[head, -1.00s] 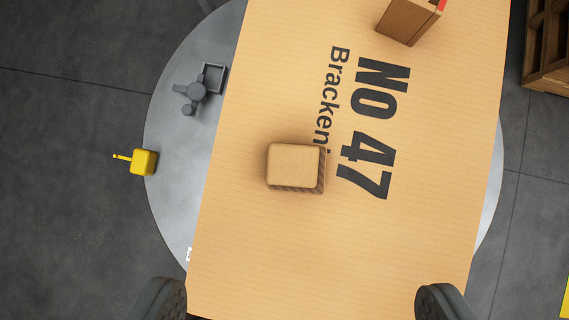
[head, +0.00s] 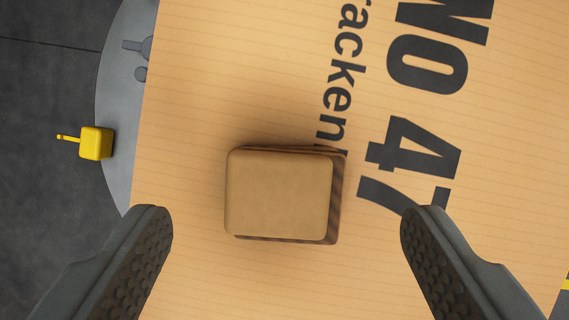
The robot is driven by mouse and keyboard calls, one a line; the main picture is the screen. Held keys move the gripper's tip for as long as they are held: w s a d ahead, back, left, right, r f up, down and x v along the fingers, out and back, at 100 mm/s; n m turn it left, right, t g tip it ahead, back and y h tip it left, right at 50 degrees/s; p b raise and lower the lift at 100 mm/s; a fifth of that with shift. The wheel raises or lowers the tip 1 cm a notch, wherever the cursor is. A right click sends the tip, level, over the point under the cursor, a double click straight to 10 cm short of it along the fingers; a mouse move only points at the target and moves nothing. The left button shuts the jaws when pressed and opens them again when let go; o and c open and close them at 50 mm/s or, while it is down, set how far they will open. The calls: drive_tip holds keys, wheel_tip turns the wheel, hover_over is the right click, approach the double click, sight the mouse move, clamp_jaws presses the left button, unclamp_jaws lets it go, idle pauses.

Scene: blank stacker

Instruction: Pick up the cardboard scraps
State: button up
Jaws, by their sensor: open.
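My gripper (head: 287,215) is open, with one dark textured finger on each side of the stack in the picture. Neither finger touches it, and the gap between them is wider than the stack. How far the fingers are above the sheet is hard to tell.
The sheet carries large black print reading "No 47" (head: 430,130). It lies over a round grey plate (head: 115,100). A yellow block with a short stem (head: 96,143) is at the left, beside the plate's edge. Dark tiled floor shows at the far left.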

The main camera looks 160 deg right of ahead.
sight(284, 203)
drive_tip(key=x, duration=0.4)
drive_tip(key=shift+s+f, duration=0.1)
drive_tip(key=shift+f, duration=0.25)
drive_tip(key=c, duration=1)
drive_tip(key=shift+c, duration=0.2)
